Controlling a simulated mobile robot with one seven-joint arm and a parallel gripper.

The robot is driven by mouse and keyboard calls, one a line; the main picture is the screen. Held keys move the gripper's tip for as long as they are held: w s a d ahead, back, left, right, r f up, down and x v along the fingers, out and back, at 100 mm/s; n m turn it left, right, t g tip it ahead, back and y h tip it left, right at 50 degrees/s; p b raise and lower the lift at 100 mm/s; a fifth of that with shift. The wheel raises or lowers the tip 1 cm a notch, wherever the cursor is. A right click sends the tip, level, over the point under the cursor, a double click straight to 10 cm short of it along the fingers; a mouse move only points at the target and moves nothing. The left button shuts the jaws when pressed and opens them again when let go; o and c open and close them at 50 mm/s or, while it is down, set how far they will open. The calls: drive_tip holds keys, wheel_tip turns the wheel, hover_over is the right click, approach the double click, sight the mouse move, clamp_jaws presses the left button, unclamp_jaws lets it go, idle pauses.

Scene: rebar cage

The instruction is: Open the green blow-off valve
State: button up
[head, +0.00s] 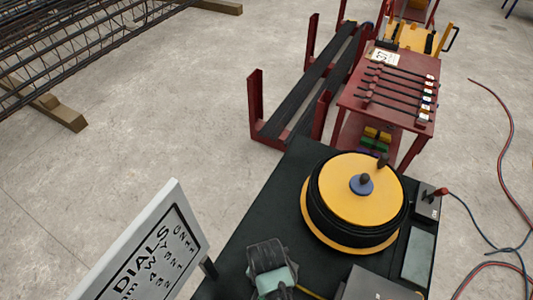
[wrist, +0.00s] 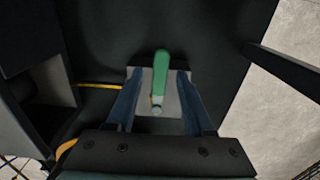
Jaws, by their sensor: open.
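The green blow-off valve handle (wrist: 161,75) shows in the wrist view as a short lever. It runs nearly straight up the picture from a grey pivot or bolt (wrist: 157,110), over a pale grey block. My gripper (wrist: 157,78) is open, with one blue finger on each side of the handle and a visible gap on both sides. The handle looks clear of both fingers; how deep it sits between them is hard to tell. In the head view my gripper (head: 271,270) is over the dark bench top, and the valve is hidden beneath it.
A yellow-topped drum (head: 363,190) stands right of my gripper on the dark bench (head: 285,195). A grey box (head: 375,285) is close on the right. A white sign (head: 150,255) stands left. A yellow line (wrist: 100,86) runs left from the valve. A red tool table (head: 350,92) is behind.

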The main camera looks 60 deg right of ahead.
clamp_jaws()
idle(1.4)
